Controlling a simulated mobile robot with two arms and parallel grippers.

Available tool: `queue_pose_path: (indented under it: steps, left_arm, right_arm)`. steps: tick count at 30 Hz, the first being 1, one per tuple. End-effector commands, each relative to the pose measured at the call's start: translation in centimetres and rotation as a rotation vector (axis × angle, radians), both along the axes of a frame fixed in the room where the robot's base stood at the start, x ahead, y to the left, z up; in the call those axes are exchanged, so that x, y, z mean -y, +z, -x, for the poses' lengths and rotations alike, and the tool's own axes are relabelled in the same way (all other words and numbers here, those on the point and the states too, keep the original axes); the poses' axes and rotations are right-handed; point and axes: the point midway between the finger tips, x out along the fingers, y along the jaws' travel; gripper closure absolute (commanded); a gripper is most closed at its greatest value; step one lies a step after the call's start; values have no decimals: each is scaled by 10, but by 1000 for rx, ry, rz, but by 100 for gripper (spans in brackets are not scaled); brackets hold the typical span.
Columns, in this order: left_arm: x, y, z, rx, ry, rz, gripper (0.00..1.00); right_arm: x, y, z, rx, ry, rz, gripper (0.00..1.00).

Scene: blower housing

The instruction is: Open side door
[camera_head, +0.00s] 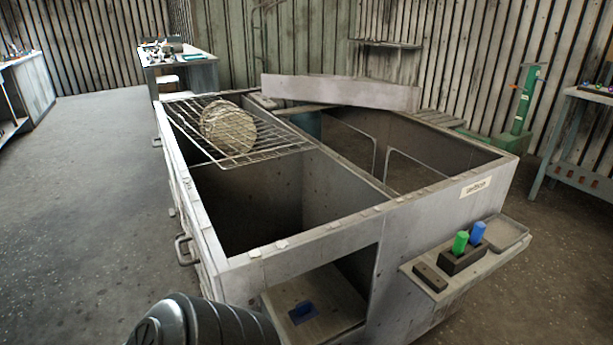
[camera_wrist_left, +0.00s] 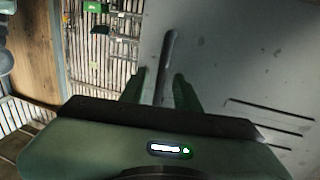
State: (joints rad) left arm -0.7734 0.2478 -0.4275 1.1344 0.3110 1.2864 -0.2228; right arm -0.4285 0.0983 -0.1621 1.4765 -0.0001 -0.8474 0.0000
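The blower housing (camera_head: 330,225) is a large grey open-topped metal box. Its left side, with a metal bar handle (camera_head: 183,250), shows only at a steep angle in the head view. In the left wrist view a grey panel (camera_wrist_left: 240,60) with dark slots fills the right, and a bar handle (camera_wrist_left: 168,55) stands out from it. My left gripper (camera_wrist_left: 158,84) is open, with the bar between its two green fingers; a gap shows on both sides. Whether this is the same handle cannot be told for certain. My right gripper is not in view.
A wire rack with a round filter-like piece (camera_head: 228,127) lies across the housing's top. A front shelf (camera_head: 465,270) holds a green and a blue handle in a block. Open floor (camera_head: 80,200) lies left of the housing. A workbench (camera_head: 178,72) stands behind.

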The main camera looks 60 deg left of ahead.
Motion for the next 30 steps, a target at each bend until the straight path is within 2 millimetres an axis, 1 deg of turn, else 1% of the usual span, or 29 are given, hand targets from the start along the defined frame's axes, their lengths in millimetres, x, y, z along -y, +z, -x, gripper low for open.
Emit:
queue_pose_path:
  steps: [5, 8, 11, 13, 15, 21, 25, 30]
  left_arm:
    - [-1, 0, 0, 0, 1, -1, 68]
    - [-2, -1, 5, -1, 1, -1, 68]
    - [-4, -2, 19, -5, 2, -1, 68]
    - [-6, -2, 31, -5, 1, -1, 68]
    - [-8, -3, 43, -5, 1, -1, 68]
    - [-12, -2, 70, -3, 1, -2, 68]
    - [-14, -1, 76, 0, 1, 0, 68]
    - [-14, 0, 77, 0, 1, 0, 68]
  right_arm:
    - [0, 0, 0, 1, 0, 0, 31]
    - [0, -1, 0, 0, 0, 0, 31]
    - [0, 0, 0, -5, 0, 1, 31]
    - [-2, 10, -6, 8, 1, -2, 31]
    - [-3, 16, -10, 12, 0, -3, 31]
    - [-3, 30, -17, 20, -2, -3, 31]
    - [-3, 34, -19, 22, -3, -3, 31]
    - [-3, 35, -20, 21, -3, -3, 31]
